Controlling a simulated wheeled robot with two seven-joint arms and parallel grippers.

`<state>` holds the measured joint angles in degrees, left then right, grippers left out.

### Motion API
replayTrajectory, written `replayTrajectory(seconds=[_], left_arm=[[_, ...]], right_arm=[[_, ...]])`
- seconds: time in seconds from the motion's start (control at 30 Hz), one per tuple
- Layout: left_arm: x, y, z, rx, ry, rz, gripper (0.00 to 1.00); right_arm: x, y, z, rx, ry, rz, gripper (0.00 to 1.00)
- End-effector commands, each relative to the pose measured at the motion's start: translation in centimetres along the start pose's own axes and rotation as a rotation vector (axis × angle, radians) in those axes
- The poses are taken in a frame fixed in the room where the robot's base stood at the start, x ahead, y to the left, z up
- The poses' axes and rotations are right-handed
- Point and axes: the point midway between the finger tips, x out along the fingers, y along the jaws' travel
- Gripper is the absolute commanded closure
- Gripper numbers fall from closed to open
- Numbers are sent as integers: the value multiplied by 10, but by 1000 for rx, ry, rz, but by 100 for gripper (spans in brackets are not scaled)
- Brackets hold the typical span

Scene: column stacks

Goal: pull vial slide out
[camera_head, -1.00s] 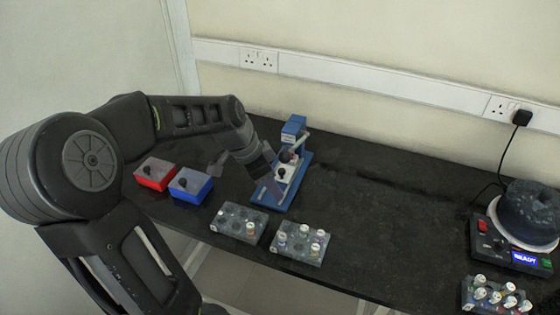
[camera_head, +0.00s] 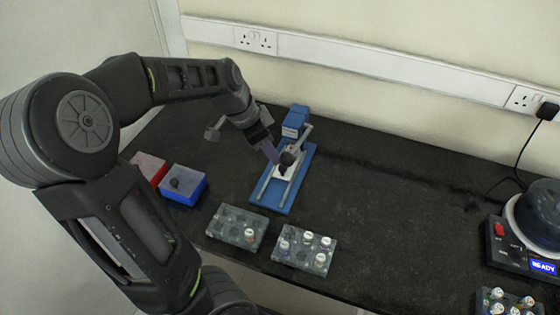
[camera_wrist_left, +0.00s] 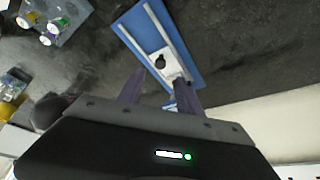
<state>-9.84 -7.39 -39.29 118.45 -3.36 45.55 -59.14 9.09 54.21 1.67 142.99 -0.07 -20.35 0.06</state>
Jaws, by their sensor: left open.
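The vial slide is a white plate (camera_head: 284,171) on two rails of a blue base (camera_head: 268,205). A blue block (camera_head: 295,121) stands at the base's far end. A dark knob (camera_head: 287,158) shows at the plate. In the left wrist view the white plate (camera_wrist_left: 172,66) carries a black knob (camera_wrist_left: 160,62), just beyond my fingertips. My left gripper (camera_head: 272,153) is at the plate's left side, pointing down toward it. In the left wrist view its two fingers (camera_wrist_left: 158,88) are spread, with nothing visibly held. Whether they touch the slide I cannot tell. My right gripper is out of view.
Grey vial racks (camera_head: 237,227) (camera_head: 304,249) stand in front of the base. A red box (camera_head: 149,168) and a blue box (camera_head: 184,184) stand left. A round device reading READY (camera_head: 523,242) and another rack (camera_head: 506,302) are at right. The bench's right middle is clear.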

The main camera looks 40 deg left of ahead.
Motion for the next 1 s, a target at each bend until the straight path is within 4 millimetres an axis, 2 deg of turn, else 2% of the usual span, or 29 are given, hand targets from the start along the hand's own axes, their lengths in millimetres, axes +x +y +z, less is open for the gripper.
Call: replayTrajectory(seconds=[0.17, 0.5, 0.6, 0.93, 1.0], left_arm=[[14, 1, 0, 0, -2, 3, 58], [66, 1, 1, 0, -3, 2, 58], [74, 1, 1, 1, -2, 2, 58], [78, 0, 0, -1, 0, 0, 58], [78, 0, 0, -1, 0, 0, 62]], right_arm=[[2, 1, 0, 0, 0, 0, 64], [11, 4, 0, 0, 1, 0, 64], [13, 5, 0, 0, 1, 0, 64], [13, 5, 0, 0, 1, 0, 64], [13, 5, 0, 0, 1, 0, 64]])
